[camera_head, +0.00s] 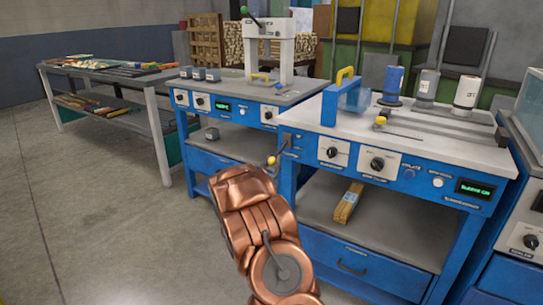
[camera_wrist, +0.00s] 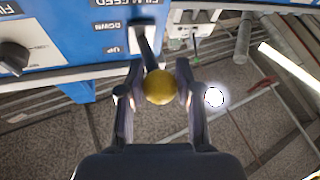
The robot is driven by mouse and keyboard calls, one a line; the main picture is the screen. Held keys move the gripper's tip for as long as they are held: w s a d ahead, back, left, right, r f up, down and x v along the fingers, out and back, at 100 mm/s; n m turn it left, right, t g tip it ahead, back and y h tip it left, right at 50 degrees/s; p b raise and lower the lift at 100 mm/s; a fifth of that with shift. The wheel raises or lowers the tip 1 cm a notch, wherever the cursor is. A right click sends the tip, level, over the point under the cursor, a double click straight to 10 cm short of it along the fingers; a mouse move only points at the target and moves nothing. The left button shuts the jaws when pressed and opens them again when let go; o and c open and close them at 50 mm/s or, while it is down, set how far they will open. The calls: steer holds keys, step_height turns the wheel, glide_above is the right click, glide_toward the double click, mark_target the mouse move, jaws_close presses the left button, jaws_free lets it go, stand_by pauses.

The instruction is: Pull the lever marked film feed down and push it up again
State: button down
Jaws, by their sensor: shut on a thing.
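The film feed lever is a dark arm with a yellow ball knob (camera_wrist: 158,87), set on the blue panel whose upside-down label (camera_wrist: 124,3) reads FILM FEED in the wrist view. Upside-down DOWN and UP marks show beside the lever. My gripper (camera_wrist: 157,92) has one finger on each side of the knob and is shut on it. In the head view the knob (camera_head: 271,160) shows at the left front corner of the right-hand blue bench, just beyond my copper arm. My fingers are mostly hidden there by the arm.
The blue bench (camera_head: 390,190) carries dials, a green display (camera_head: 474,188), a blue guard with a yellow handle (camera_head: 345,92) and spools (camera_head: 393,82) on top. A second blue bench with a press (camera_head: 268,45) stands to the left. Open floor (camera_head: 100,220) lies at the left.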

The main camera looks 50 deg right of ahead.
steer(key=shift+d+f, duration=0.35)
steer(key=shift+f, duration=0.5)
steer(key=c, duration=0.8)
jaws_free()
steer(key=shift+w, duration=0.1)
steer(key=v, duration=1.2)
steer(key=shift+r, duration=0.15)
